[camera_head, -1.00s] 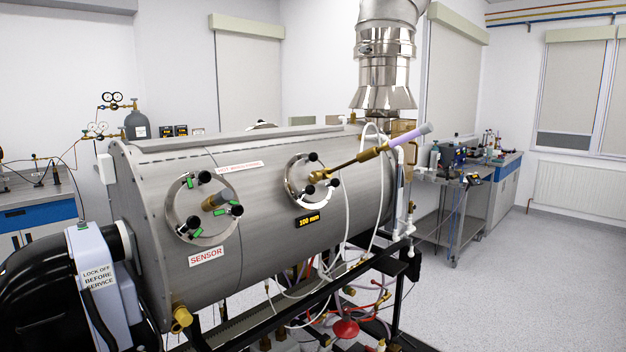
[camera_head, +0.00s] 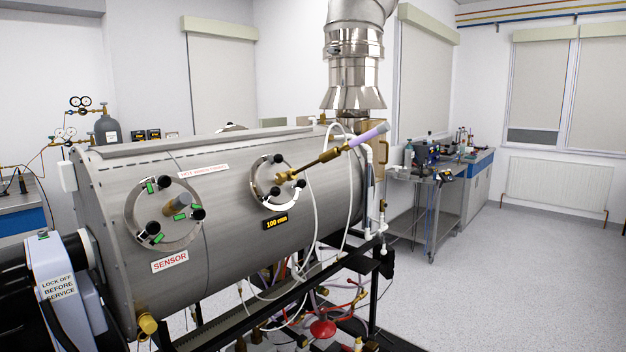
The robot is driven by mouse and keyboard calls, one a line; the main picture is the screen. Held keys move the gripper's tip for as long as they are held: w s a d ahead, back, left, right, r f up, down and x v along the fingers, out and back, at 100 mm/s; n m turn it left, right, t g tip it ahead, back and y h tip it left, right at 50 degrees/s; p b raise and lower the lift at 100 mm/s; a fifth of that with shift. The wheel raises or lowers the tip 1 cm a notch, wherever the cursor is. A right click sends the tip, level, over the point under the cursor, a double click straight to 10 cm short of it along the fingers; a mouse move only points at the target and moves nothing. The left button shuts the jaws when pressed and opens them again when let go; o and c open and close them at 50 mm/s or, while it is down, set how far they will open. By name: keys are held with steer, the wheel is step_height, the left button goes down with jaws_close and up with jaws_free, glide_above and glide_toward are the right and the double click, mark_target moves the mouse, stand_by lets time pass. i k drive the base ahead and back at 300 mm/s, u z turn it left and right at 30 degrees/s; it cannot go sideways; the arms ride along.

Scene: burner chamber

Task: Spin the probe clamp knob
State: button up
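A brass probe rod (camera_head: 322,163) with a pale purple handle (camera_head: 369,134) sticks out of a round steel port (camera_head: 258,190) on the side of the grey cylindrical chamber (camera_head: 222,220). A brass fitting (camera_head: 286,177) sits where the rod meets the port; it may be the probe clamp, but its knob is too small to tell apart. Black knobs (camera_head: 301,182) stand around this port. A display below it reads "100 mm" (camera_head: 275,222). My gripper is not in view, and nothing is seen touching the probe.
A second port with black knobs and green tags (camera_head: 165,214) is at left, above a "SENSOR" label (camera_head: 170,261). A "LOCK OFF BEFORE SERVICE" housing (camera_head: 62,285) stands at lower left. White hoses (camera_head: 313,225) hang near the probe. The floor at right (camera_head: 500,280) is clear.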

mark_target(280, 177)
steer(key=z, duration=1.4)
steer(key=i, duration=2.25)
steer(key=u, duration=3.15)
steer(key=i, duration=0.6)
steer(key=u, duration=0.15)
